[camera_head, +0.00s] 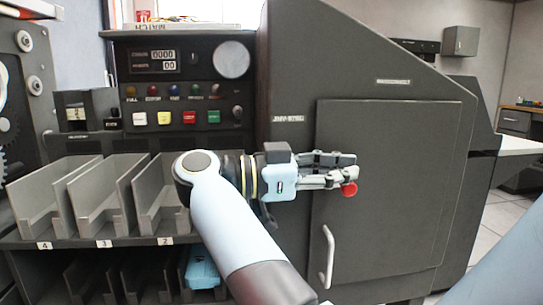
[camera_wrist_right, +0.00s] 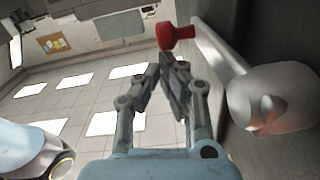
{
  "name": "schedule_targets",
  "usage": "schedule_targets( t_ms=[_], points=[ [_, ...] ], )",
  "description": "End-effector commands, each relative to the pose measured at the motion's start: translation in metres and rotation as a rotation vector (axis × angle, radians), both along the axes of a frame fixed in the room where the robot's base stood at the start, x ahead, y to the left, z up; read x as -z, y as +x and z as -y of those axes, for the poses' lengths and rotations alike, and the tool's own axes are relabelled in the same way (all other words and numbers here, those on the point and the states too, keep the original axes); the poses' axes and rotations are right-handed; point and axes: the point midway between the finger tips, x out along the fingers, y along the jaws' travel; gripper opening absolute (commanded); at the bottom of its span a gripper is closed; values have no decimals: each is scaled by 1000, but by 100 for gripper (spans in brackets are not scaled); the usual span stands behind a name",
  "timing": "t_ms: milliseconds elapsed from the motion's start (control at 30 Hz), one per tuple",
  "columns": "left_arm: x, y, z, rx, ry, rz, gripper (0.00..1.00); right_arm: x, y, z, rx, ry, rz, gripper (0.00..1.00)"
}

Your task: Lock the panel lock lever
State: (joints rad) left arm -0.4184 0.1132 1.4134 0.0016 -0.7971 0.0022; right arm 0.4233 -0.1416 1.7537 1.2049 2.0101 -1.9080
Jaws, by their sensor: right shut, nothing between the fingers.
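The lock lever shows best in the right wrist view: a red knob (camera_wrist_right: 176,36) on a pale grey arm (camera_wrist_right: 217,45) that runs to a round hub (camera_wrist_right: 268,98) on the dark panel. In the head view only the red knob (camera_head: 349,189) shows clearly, just below my right fingertips; the rest is hidden by the gripper. My right gripper (camera_head: 344,170) is in front of the cabinet door. In the wrist view its fingers (camera_wrist_right: 172,65) are closed together and empty, with the tips close to the knob. I cannot tell whether they touch it. My left gripper is not in view.
The cabinet door (camera_head: 400,200) carries a pale vertical handle (camera_head: 327,257) below the gripper. Grey card bins (camera_head: 100,200) stand at left under a button panel (camera_head: 185,85). A light blue part (camera_head: 200,269) shows under the bins. Open floor (camera_head: 505,215) lies at right.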

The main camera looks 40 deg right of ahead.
Motion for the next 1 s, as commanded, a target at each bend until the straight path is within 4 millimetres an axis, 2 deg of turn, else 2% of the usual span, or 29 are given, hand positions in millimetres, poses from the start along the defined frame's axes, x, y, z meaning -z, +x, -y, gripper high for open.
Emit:
schedule_targets(
  t_ms=[300,433,800,1000],
  points=[
    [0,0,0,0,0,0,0,-1,0,0,0,-1,0,0],
    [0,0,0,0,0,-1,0,-9,0,0,0,-2,1,0],
    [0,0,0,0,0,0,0,-76,0,0,1,-1,4,0],
    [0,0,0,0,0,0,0,-97,0,0,0,0,1,0]
  ],
)
